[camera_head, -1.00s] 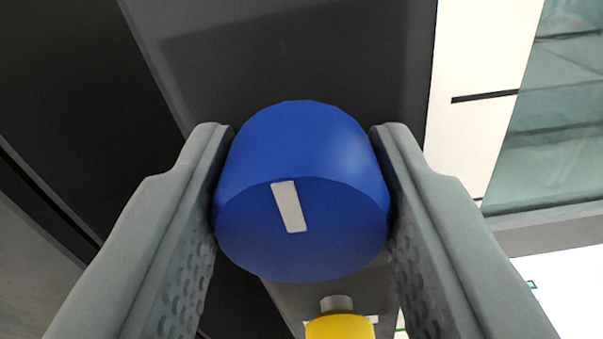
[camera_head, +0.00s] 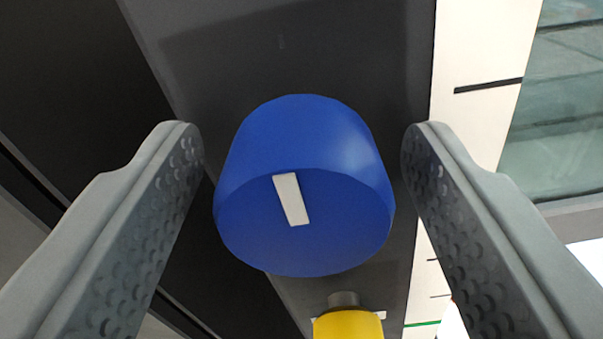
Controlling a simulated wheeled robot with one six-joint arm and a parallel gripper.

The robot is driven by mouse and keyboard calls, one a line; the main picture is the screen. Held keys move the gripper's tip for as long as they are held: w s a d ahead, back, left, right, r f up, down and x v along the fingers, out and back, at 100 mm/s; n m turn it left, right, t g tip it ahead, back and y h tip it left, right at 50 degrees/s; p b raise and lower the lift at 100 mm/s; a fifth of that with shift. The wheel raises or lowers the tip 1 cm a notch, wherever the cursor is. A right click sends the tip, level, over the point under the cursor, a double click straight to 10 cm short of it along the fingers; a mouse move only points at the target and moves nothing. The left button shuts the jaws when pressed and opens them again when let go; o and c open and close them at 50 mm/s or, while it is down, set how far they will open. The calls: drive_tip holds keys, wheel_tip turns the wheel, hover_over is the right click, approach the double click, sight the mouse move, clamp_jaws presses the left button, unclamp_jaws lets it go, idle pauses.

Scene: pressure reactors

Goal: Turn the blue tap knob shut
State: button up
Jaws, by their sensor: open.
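The blue tap knob (camera_head: 304,190) is a rounded cylinder in the middle of the camera view. A white mark on its front face is nearly upright, its top leaning a little to the left. My gripper (camera_head: 303,150) is open, with one grey finger on each side of the knob. Gaps show between both fingers and the knob, so it is not held. The knob's back side and its mount are hidden.
The knob sits in front of a dark grey panel (camera_head: 290,55). A yellow knob (camera_head: 348,325) on a grey stem is just below it, partly cut off by the frame. A pale strip (camera_head: 475,55) and a glass pane (camera_head: 560,110) are on the right.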

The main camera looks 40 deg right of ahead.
drive_tip(key=v, duration=1.7)
drive_tip(key=shift+s+a, duration=0.15)
drive_tip(key=s+a+f+n+t+y, duration=0.2)
drive_tip(key=s+f+n+y, duration=0.2)
drive_tip(key=s+f, duration=0.4)
drive_tip(key=s+a+f+n+t+y, duration=0.2)
drive_tip(key=s+f, duration=0.6)
drive_tip(key=f, duration=1)
drive_tip(key=s+a+f+n+t+y, duration=0.2)
drive_tip(key=s+f+n+y, duration=0.4)
drive_tip(key=f, duration=0.8)
drive_tip(key=shift+s+a+n+y, duration=0.4)
drive_tip(key=shift+s+a+y, duration=0.35)
drive_tip(key=shift+s+y, duration=0.4)
